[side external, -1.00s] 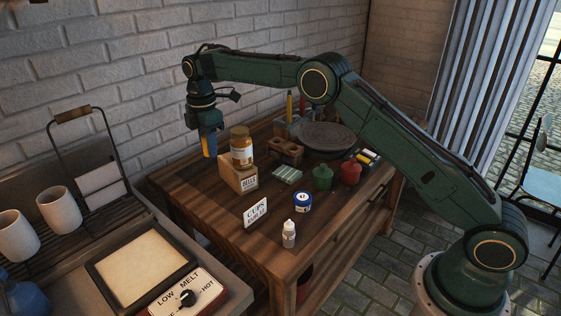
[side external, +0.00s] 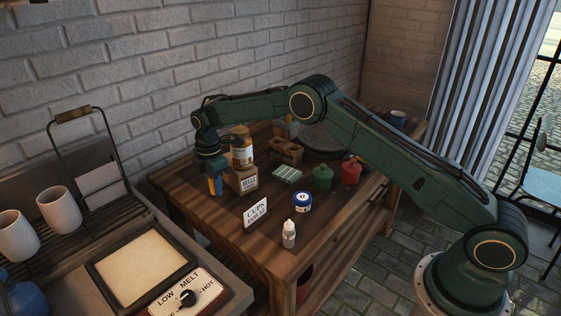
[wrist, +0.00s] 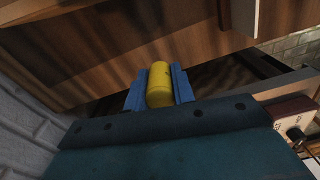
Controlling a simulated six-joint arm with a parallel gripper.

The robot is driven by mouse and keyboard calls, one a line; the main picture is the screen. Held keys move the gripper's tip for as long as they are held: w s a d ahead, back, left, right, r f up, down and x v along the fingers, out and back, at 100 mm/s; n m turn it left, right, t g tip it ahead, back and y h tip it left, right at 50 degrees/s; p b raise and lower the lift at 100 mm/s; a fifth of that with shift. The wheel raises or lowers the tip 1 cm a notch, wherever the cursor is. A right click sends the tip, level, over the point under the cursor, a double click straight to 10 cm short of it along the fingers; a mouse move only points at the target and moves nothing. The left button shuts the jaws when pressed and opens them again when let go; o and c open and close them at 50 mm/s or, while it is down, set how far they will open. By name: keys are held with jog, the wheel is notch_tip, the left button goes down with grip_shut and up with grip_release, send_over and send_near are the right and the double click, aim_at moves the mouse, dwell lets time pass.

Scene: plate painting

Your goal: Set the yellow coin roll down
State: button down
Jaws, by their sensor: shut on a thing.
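The yellow coin roll (wrist: 159,84) is a small yellow cylinder between the two blue fingers of my gripper (wrist: 160,90) in the wrist view. In the side view my gripper (side external: 215,186) points down, low over the left part of the wooden table (side external: 205,222), left of the wooden block. Only a sliver of the roll's yellow shows there between the fingers. I cannot tell whether the roll's lower end touches the table top.
A wooden block (side external: 243,182) with a jar (side external: 241,150) on it stands close right of my gripper. A sign (side external: 256,213), a white bottle (side external: 289,234) and a blue tin (side external: 303,202) stand nearer the front. Table around the gripper's left is clear.

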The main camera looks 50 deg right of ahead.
aim_at(219, 211)
jog(key=shift+f, duration=3.5)
jog(key=shift+f, duration=0.1)
jog(key=c, duration=1.2)
grip_release()
jog(key=shift+o, duration=0.2)
notch_tip(219, 211, up, 12)
jog(key=shift+r, duration=0.1)
